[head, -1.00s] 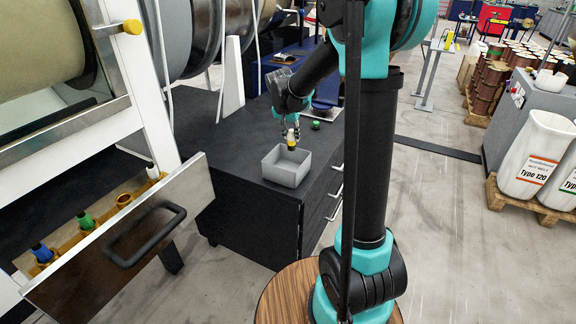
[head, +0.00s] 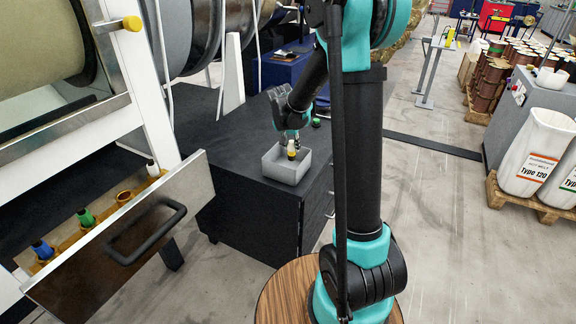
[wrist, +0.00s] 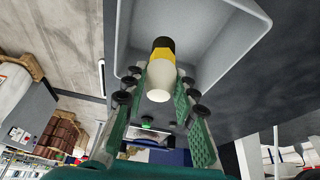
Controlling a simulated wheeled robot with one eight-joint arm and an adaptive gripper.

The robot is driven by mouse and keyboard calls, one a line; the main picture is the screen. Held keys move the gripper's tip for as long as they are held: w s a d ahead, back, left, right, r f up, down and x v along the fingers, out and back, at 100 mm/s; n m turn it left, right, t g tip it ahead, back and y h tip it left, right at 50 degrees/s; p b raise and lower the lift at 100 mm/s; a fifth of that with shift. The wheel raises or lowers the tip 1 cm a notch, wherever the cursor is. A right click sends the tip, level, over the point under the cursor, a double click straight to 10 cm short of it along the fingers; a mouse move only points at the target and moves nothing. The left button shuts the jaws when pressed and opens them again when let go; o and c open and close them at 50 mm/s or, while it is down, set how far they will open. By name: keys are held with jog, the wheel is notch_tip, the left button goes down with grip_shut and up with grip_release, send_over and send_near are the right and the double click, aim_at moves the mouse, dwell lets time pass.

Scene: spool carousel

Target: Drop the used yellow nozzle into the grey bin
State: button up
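The used yellow nozzle (head: 291,155) has a white end, a yellow band and a black tip. It is upright, white end up, inside the open top of the grey bin (head: 286,172). My gripper (head: 291,139) is above the bin with its fingers around the nozzle's white end. In the wrist view, the green finger pads of my gripper (wrist: 163,85) lie on either side of the nozzle (wrist: 162,54), and the bin's wall (wrist: 225,25) surrounds it. Whether the black tip touches the bin floor cannot be told.
The bin stands on a black cabinet (head: 245,205). A small green-topped item (head: 316,122) is on the cabinet behind the gripper. At left, an open drawer (head: 120,245) holds blue (head: 42,250), green (head: 86,218) and white (head: 152,168) nozzles, with one empty orange holder (head: 125,197).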

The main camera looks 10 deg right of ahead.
jog(key=o, duration=0.5)
jog(key=shift+r, duration=0.1)
jog(key=v, duration=1.1)
jog(key=shift+s+a+r, duration=0.1)
jog(key=shift+s+r, duration=0.1)
jog(key=shift+r, duration=0.15)
jog(key=shift+s, duration=0.1)
jog(key=s+d+f+n, duration=0.2)
jog(key=s+f, duration=0.2)
jog(key=s, duration=0.4)
jog(key=s+d+f+n+y, duration=0.1)
jog(key=s+f, duration=0.3)
jog(key=s, duration=0.5)
jog(key=s+d+f+n+y, duration=0.1)
jog(key=s+d+f+n, duration=0.2)
jog(key=s, duration=0.6)
notch_tip(320, 180, down, 2)
jog(key=shift+s+d+f, duration=0.1)
jog(key=shift+d, duration=0.1)
